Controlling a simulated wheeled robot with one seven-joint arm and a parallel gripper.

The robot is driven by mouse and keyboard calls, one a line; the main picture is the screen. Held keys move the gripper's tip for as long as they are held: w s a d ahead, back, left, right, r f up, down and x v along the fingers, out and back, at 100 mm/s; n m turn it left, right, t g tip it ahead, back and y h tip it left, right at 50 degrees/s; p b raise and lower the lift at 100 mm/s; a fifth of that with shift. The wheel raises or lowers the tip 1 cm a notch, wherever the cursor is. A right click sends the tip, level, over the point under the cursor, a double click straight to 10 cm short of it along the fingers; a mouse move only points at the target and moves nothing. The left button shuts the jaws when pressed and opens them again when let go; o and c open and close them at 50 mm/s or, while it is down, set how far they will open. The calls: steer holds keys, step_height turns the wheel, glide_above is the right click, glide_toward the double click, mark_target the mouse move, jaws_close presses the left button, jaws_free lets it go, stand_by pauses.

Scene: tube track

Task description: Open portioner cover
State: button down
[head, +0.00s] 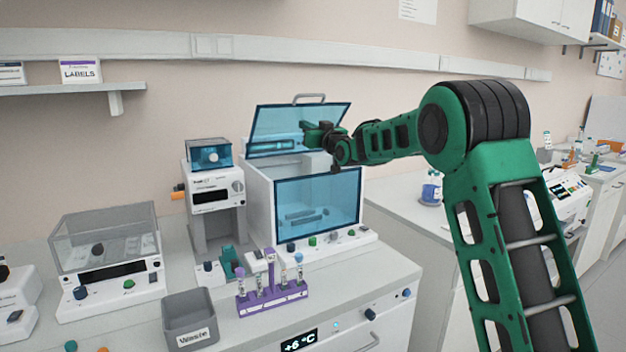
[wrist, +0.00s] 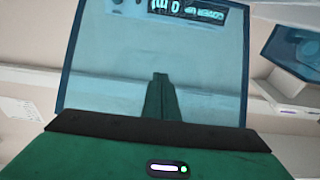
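The portioner is probably the white box-shaped machine (head: 259,190) at the middle of the bench; no label on it is readable. Its blue see-through cover (head: 275,122) is raised and tilted above the body, with a grey handle (head: 309,97) at its top edge. My gripper (head: 310,132) is at the right half of the cover, below the handle. I cannot tell whether it touches the panel. In the wrist view a blue panel (wrist: 100,75) fills the middle, and my gripper's fingers (wrist: 160,85) look shut together with nothing visible between them.
A blue front window (head: 318,200) is on the machine's front. A smaller device (head: 213,195) stands close to its left. A purple tube rack (head: 272,295) and a grey waste bin (head: 189,320) stand in front. A clear-lidded box (head: 105,240) is farther left.

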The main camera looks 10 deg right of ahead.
steer(key=shift+f+x, duration=0.15)
steer(key=shift+x, duration=0.8)
steer(key=shift+f+x, duration=0.15)
steer(key=shift+x, duration=0.8)
steer(key=shift+w, duration=0.1)
steer(key=shift+f+x, duration=0.2)
steer(key=shift+x, duration=0.95)
steer(key=shift+f+x, duration=0.2)
steer(key=shift+x, duration=0.95)
steer(key=shift+f+x, duration=0.25)
steer(key=shift+x, duration=0.9)
